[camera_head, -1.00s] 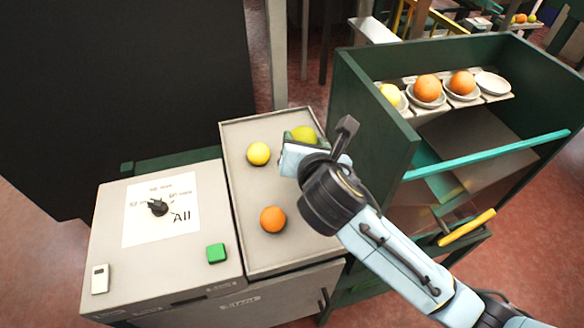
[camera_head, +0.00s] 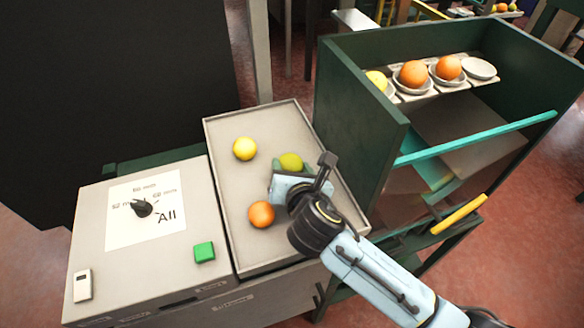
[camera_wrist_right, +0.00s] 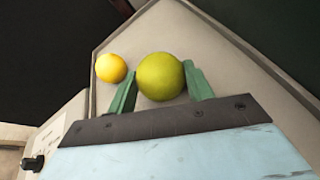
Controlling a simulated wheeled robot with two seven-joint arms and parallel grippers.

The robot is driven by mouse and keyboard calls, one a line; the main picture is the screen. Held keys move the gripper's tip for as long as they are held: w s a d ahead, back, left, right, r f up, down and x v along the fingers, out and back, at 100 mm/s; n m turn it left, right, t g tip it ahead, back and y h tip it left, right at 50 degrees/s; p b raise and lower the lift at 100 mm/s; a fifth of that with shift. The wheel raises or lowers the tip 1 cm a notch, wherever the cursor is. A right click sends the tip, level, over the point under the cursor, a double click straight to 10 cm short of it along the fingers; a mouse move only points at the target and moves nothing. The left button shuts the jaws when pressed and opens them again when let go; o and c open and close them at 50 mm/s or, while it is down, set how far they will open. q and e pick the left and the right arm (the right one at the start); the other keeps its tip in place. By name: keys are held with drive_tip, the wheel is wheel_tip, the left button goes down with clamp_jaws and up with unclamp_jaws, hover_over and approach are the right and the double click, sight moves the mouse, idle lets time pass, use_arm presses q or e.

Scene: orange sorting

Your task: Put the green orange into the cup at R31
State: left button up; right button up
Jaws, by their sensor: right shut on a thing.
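The green orange (camera_head: 291,162) is at my right gripper (camera_head: 287,171), over the right part of the grey tray (camera_head: 262,112). In the right wrist view the green orange (camera_wrist_right: 160,76) sits between the two green fingers of my right gripper (camera_wrist_right: 158,90), which is shut on it. Whether it touches the tray is hard to tell. White cups (camera_head: 433,80) stand in a row in the green cabinet; the rightmost cup (camera_head: 479,69) is empty. I cannot read an R31 label. My left gripper is out of view.
A yellow fruit (camera_head: 245,149) and an orange (camera_head: 261,214) lie on the tray. Other cups hold fruit. The green cabinet's side wall (camera_head: 362,113) and a teal bar (camera_head: 477,138) stand between tray and cups. A control box (camera_head: 185,275) is at left.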

drive_tip(key=shift+f, duration=0.1)
drive_tip(key=o, duration=1)
